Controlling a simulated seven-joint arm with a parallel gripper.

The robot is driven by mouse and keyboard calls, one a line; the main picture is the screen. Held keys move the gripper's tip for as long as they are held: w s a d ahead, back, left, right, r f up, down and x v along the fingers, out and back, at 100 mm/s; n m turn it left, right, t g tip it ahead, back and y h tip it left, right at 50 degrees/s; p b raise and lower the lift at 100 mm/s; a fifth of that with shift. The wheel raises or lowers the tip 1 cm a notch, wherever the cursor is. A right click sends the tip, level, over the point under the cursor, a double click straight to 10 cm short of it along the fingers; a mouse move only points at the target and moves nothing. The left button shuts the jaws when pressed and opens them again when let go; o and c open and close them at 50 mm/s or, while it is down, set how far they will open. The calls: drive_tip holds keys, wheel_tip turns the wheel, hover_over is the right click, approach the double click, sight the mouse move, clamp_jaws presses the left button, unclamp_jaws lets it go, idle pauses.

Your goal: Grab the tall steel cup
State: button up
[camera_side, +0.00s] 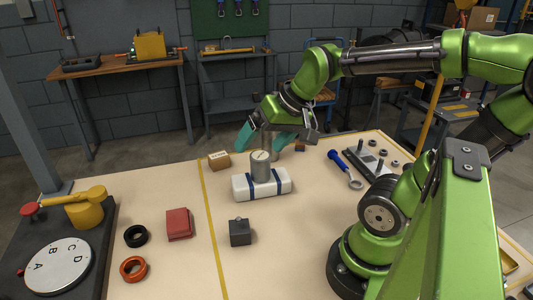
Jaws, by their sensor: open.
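The tall steel cup (261,167) is a grey metal cylinder with a pale top. It appears upright at the middle of a white block with dark blue bands (241,187); whether it stands on the block or just behind it is hard to tell. My gripper (262,148) has teal fingers, spread apart, and is above and behind the cup in the picture. One finger is to the left of the cup and the other to its right. I cannot tell whether either finger touches it. Another grey piece behind the right finger is partly hidden.
A brown box (219,161) lies left of the gripper. A dark grey block (240,232), a red block (179,224) and black (136,236) and orange (134,269) rings lie in front. A blue-handled tool (342,165) lies right. A lettered disc (58,266) is at far left.

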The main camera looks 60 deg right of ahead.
drive_tip(key=w+d+m+g+h, duration=0.1)
drive_tip(key=w+d, duration=0.2)
drive_tip(key=d, duration=0.5)
drive_tip(key=w+d+g, duration=0.1)
drive_tip(key=w+d, duration=0.2)
drive_tip(key=d, duration=0.5)
drive_tip(key=n+h, duration=0.1)
drive_tip(key=n, duration=0.3)
hover_over(270, 142)
drive_tip(key=s+d, duration=0.2)
drive_tip(key=s, duration=0.3)
drive_tip(key=a+x, duration=0.1)
drive_tip(key=x, duration=1.6)
drive_tip(key=shift+n, duration=0.3)
drive_tip(key=c, duration=1.4)
